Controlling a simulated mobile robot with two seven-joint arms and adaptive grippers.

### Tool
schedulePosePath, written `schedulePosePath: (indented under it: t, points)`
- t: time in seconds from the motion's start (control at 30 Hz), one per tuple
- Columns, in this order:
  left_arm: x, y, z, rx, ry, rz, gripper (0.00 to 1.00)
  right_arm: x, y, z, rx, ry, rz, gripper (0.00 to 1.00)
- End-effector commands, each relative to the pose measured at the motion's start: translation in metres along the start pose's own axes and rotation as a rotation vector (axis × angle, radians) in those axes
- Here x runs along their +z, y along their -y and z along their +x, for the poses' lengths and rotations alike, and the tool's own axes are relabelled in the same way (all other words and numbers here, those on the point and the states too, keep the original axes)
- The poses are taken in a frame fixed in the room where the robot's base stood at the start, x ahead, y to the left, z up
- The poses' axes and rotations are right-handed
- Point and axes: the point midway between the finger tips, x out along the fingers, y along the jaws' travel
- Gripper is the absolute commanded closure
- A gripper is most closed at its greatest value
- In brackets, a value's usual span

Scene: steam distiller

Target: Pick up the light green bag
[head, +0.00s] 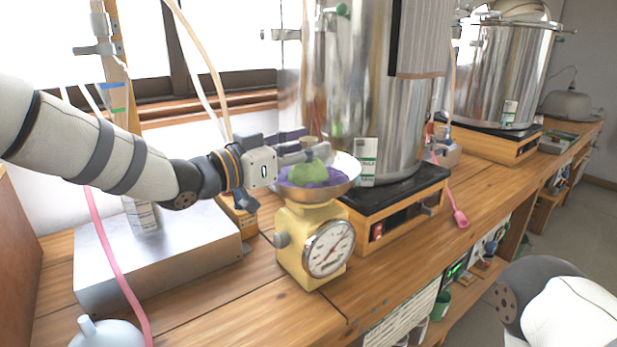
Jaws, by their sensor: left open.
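The light green bag (309,173) lies in the metal bowl (345,184) of a yellow kitchen scale (298,245), on top of something purple (322,183). My left gripper (312,147) reaches in from the left and is open, its fingers just above and behind the bag in the picture. Whether a finger touches the bag I cannot tell. The fingers overlap the upper edge of the bag and the bowl's far rim. My right arm shows at the lower right, but its gripper is out of the picture.
A large steel pot (385,100) stands right behind the bowl on a wood-sided hot plate (400,210). A small white-green box (367,158) stands by it. A metal box (160,255) is at left, with a pink hose (107,245). The wooden counter in front of the scale is clear.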

Motion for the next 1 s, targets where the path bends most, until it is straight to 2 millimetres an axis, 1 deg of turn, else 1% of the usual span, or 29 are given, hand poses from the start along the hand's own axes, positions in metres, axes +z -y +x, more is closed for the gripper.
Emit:
schedulePosePath:
  t: [0.03, 0.1, 0.27, 0.3, 0.37, 0.4, 0.47, 0.83, 0.93, 1.0]
  points:
    - [0.004, 0.000, 0.006, 0.001, 0.003, -0.003, 0.58, 0.001, 0.000, 0.002, 0.000, 0.007, 0.000, 0.60]
    - [0.003, 0.000, 0.010, 0.000, 0.003, -0.004, 0.58, 0.001, 0.000, 0.003, 0.000, 0.007, 0.000, 0.60]
    - [0.001, 0.000, 0.010, -0.001, 0.001, -0.003, 0.58, 0.001, 0.000, 0.002, 0.000, 0.006, 0.000, 0.60]
    - [0.001, 0.000, 0.010, -0.001, 0.001, -0.003, 0.63, 0.001, 0.000, 0.002, 0.000, 0.006, 0.000, 0.60]
    - [0.001, 0.000, 0.010, 0.000, 0.001, -0.002, 0.77, 0.001, 0.000, 0.002, 0.000, 0.006, 0.000, 0.60]
    - [0.001, 0.000, 0.010, -0.001, 0.001, -0.002, 0.86, 0.001, 0.000, 0.002, 0.000, 0.006, 0.000, 0.60]
    - [0.001, 0.000, 0.010, 0.000, 0.001, -0.002, 0.99, 0.001, 0.000, 0.002, 0.000, 0.006, 0.000, 0.60]
    - [0.000, 0.000, 0.010, -0.001, 0.000, -0.001, 1.00, 0.001, 0.000, 0.002, 0.000, 0.006, 0.000, 0.60]
    - [-0.008, 0.000, 0.010, 0.000, -0.001, 0.001, 1.00, 0.001, 0.000, 0.002, 0.000, 0.004, 0.000, 0.60]
    - [-0.018, 0.001, 0.010, -0.001, -0.002, 0.001, 1.00, 0.001, 0.000, 0.001, 0.000, 0.003, 0.000, 0.60]
